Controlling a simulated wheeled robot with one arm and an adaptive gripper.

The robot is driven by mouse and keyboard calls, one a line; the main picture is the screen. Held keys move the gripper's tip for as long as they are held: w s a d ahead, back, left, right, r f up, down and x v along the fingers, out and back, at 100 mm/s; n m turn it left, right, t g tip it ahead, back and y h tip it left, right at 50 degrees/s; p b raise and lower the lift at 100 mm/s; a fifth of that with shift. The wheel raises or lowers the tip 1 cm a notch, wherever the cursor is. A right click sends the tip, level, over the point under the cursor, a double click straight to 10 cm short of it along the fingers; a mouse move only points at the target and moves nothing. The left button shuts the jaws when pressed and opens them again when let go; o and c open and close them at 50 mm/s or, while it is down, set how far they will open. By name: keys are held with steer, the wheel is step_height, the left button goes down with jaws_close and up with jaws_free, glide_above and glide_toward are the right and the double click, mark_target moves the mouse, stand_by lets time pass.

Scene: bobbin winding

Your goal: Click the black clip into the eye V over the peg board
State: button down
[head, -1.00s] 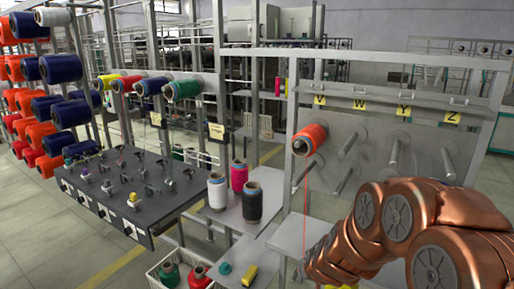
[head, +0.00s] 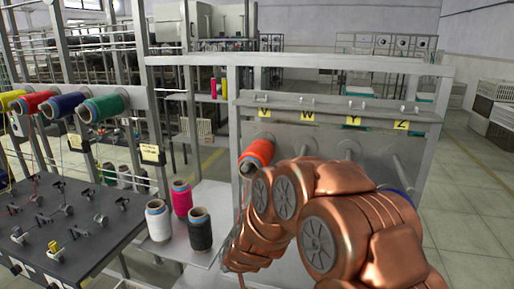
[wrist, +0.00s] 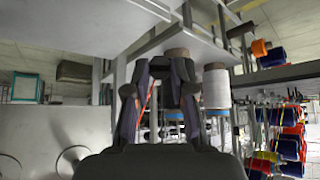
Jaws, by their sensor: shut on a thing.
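The peg board (head: 375,145) stands at centre right in the head view, with yellow labels along its top. The V label (head: 263,112) is leftmost, and the small eye V (head: 264,99) sits above it. An orange-red bobbin (head: 257,153) is on the peg below V. In the wrist view my gripper (wrist: 160,70) has its dark fingers close together, and a red thread (wrist: 147,100) runs up beside the left finger. The black clip between the fingertips is too dark to make out. In the head view my copper arm hides the gripper, which is below the bobbin.
White (head: 158,220), black (head: 199,229) and magenta (head: 181,199) cones stand on a shelf left of my arm. Farther left are a dark panel (head: 60,215) with small fittings and a row of coloured bobbins. Bare pegs (head: 402,173) stick out right of the bobbin.

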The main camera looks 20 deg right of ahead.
step_height(320, 180, up, 11)
steer(key=p, duration=0.8)
steer(key=shift+f+p, duration=0.2)
steer(key=shift+p, duration=0.15)
steer(key=shift+f+g, duration=0.1)
steer(key=shift+g, duration=0.6)
